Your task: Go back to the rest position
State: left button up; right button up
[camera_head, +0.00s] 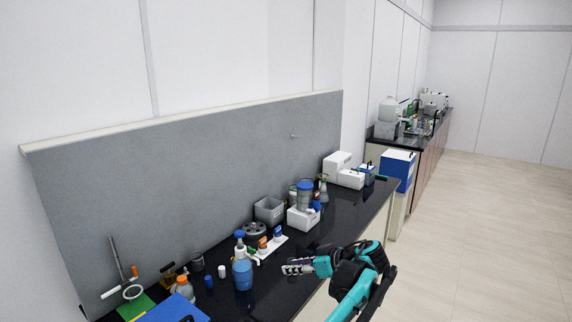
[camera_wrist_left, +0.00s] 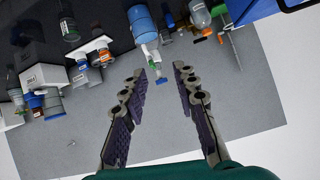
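My left gripper (camera_head: 297,267) reaches over the front edge of the black bench (camera_head: 262,284) in the head view, apart from the items on it. In the left wrist view its two fingers (camera_wrist_left: 163,76) are spread, with nothing held between them. A blue spray bottle (camera_head: 242,272) stands on the bench to the left of the gripper; it also shows in the left wrist view (camera_wrist_left: 142,24), beyond the fingertips. My right gripper shows in neither view.
A white box (camera_head: 303,217) with blue-capped containers, a grey bin (camera_head: 269,210) and a white rack (camera_head: 272,249) of small bottles stand along the bench. A blue board (camera_head: 172,307) lies at its left end. A grey panel (camera_head: 180,185) rises behind. The floor (camera_head: 480,240) at right is clear.

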pick_arm(q)
jog(key=s+a+f+m+g+h+b, duration=0.2)
jog(key=s+a+m+h, duration=0.3)
jog(key=s+a, duration=1.2)
jog(key=s+a+f+m+t+h+b, duration=0.1)
jog(key=s+a+f+m+h, duration=0.1)
jog(key=s+f, duration=0.3)
jog(key=s+a+f+m+t+h+b, duration=0.1)
jog(key=s+f, duration=0.4)
jog(key=s, duration=0.6)
jog(key=shift+a+f+m+h, duration=0.15)
jog(key=shift+a+m+h, duration=0.3)
jog(key=shift+h, duration=0.35)
